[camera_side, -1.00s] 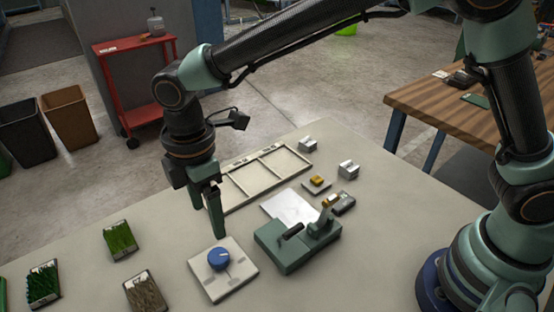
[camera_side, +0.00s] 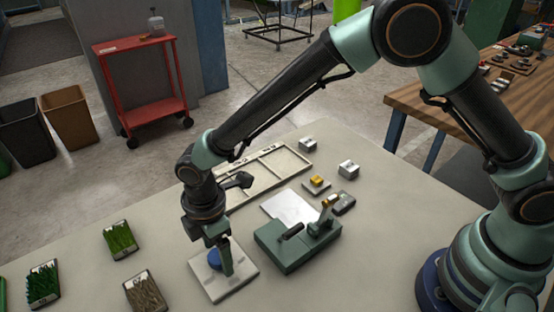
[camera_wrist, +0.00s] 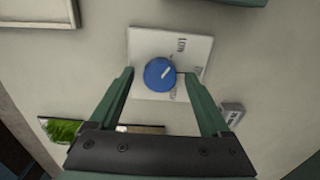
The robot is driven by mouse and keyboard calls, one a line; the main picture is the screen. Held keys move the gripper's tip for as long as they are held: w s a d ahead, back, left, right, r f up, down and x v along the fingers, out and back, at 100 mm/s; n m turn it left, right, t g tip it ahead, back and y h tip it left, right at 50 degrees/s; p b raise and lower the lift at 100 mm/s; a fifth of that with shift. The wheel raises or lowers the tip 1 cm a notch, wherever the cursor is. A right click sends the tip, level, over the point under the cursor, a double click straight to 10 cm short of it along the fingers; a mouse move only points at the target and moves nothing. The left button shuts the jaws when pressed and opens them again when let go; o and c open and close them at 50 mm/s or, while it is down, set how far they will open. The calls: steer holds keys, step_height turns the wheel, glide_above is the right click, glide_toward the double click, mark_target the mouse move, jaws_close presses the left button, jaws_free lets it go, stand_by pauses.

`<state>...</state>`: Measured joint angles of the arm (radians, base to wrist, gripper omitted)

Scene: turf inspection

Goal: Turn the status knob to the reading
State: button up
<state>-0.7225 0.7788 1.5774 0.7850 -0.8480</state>
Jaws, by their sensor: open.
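The blue status knob (camera_side: 213,261) sits on a pale square plate (camera_side: 208,285) on the table. In the wrist view the round knob (camera_wrist: 154,79) has a white pointer line aimed toward the upper right. The plate (camera_wrist: 143,46) carries markings around the knob; one near the top looks like "LOW", and those at the right and below are too small or partly covered to read. My gripper (camera_wrist: 159,76) is open, with a finger on each side of the knob and gaps visible between. In the side view my gripper (camera_side: 219,262) points down over the plate and partly hides the knob.
A green press-like device (camera_side: 280,251) with a lever stands right of the plate. An empty sectioned tray (camera_side: 268,172) lies behind. Grass sample cards (camera_side: 120,240) lie at the left. Small metal blocks (camera_side: 348,169) and a white sheet (camera_side: 287,207) lie at the right.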

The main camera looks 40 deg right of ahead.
steer(key=shift+c, duration=0.3)
jaws_close()
steer(key=shift+m, duration=0.4)
steer(key=m, duration=1)
steer(key=shift+m, duration=0.4)
steer(key=shift+o, duration=0.3)
jaws_free()
